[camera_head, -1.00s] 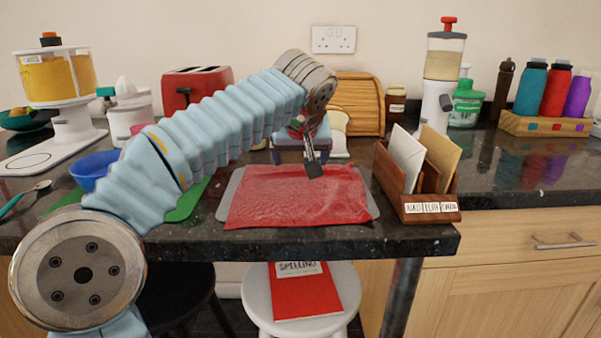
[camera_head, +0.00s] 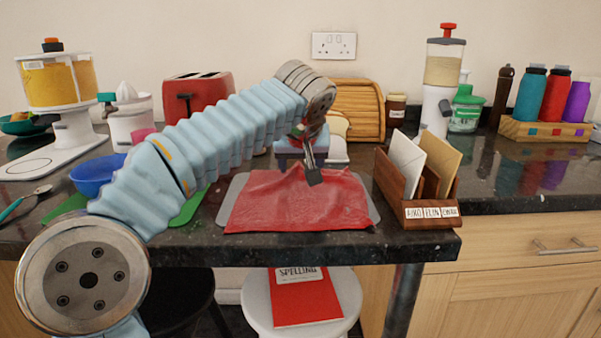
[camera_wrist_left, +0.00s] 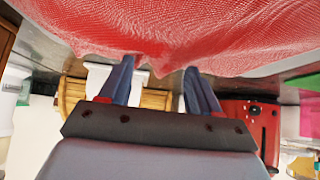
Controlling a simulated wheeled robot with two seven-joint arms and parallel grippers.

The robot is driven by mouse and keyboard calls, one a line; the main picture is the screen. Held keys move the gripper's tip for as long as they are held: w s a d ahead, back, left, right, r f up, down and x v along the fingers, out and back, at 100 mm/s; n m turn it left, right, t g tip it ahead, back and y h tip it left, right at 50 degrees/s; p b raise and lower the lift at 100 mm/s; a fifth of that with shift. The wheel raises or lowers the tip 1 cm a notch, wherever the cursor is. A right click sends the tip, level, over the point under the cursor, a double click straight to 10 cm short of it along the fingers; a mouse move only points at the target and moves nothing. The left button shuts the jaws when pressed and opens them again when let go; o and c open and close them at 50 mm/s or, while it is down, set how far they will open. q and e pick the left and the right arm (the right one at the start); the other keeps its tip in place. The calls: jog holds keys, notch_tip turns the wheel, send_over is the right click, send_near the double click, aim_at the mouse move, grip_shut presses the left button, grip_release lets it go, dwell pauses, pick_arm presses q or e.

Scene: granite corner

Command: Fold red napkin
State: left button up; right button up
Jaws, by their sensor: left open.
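The red napkin (camera_head: 290,208) lies spread on a grey mat (camera_head: 374,208) at the counter's front edge. Its far edge is rumpled and partly raised. My left gripper (camera_head: 314,178) is at that far edge, right of its middle, pointing down. In the left wrist view the two fingers of my left gripper (camera_wrist_left: 159,66) are apart, with the edge of the red napkin (camera_wrist_left: 200,30) at their tips. I cannot tell whether they touch the cloth. My right gripper is not in view.
A wooden letter rack (camera_head: 432,215) stands close right of the mat. A stool (camera_head: 345,300) with a red book (camera_head: 302,300) is below the counter edge.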

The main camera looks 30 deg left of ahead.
pick_arm(q)
jog(key=shift+f, duration=0.15)
grip_shut()
dwell(0.4)
